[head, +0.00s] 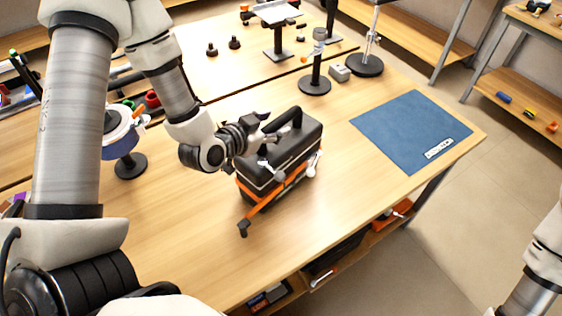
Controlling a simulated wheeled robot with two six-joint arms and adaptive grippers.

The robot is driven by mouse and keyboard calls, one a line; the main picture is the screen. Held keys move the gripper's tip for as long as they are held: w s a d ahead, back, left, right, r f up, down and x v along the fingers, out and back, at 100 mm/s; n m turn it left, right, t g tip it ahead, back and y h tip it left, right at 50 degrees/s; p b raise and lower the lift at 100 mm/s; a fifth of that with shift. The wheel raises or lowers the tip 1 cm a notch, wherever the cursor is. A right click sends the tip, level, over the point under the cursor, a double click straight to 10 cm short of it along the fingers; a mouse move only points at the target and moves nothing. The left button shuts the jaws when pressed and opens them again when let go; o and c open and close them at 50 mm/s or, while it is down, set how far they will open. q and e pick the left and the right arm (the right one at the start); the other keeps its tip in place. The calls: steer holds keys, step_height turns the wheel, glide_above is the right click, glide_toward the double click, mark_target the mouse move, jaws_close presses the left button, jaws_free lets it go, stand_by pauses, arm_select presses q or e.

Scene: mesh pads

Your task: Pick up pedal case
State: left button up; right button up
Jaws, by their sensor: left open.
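The pedal case (292,152) is a black, boxy case with a dark carry handle on top and an orange strap along its lower side. It stands on the wooden workbench (190,240) in the middle of the view. My left gripper (264,139) reaches in from the left at the case's top left end, close to the handle. Its fingers are open. I cannot tell whether they touch the case or the handle. My left gripper hides part of the case's top. Only a piece of my right arm shows at the lower right edge; its gripper is out of view.
A blue mat (408,130) with a white label lies on the bench right of the case. A round-based black stand (315,82) and a small grey box (340,73) are behind the case. A shelf under the bench holds boxes. Bare bench lies in front.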

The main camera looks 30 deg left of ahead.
mark_target(281, 122)
arm_select(q)
steer(key=x, duration=0.3)
steer(key=shift+w+d+f+p, duration=0.1)
steer(key=shift+p, duration=0.2)
steer(key=shift+s, duration=0.2)
steer(key=shift+c, duration=0.4)
steer(key=shift+w, duration=0.1)
jaws_close()
steer(key=shift+w+r, duration=0.1)
steer(key=shift+r, duration=0.1)
